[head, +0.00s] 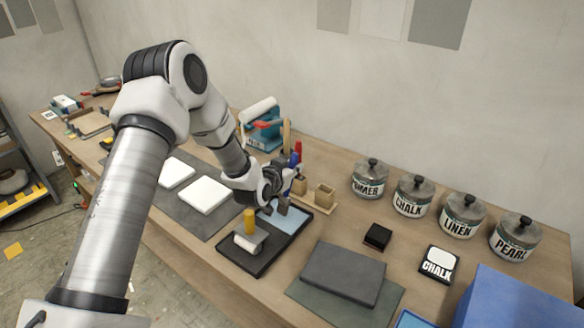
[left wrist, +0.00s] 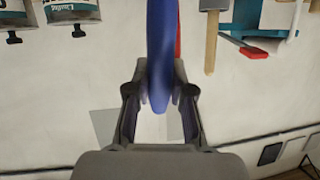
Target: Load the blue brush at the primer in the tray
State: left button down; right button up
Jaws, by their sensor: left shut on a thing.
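My left gripper (head: 288,180) is shut on the blue brush, holding it above the far end of the tray. The blue handle (head: 294,160) points up, and it also shows between the fingers in the left wrist view (left wrist: 160,55). The gripper partly hides the brush, and I cannot tell whether its lower end touches the primer. The black tray (head: 232,257) lies on the bench with a pale blue primer pool (head: 292,216) at its far end. A white roller (head: 248,242) with a yellow handle lies at its near end. My right gripper is not in view.
A wooden holder (head: 324,197) stands just right of the gripper, with a red handle (head: 298,148) behind the brush. Several labelled pots (head: 413,195) line the back right. A dark grey slab (head: 343,272) lies right of the tray. White panels (head: 206,194) lie left.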

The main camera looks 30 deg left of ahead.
pick_arm(q)
jog(key=shift+f+b, duration=0.35)
jog(key=shift+f, duration=0.1)
dwell(1.1)
jog(key=shift+r, duration=0.15)
jog(key=shift+r+p, duration=0.7)
jog(key=shift+r, duration=0.05)
jog(key=shift+r+p, duration=1.8)
jog(key=shift+r, duration=0.85)
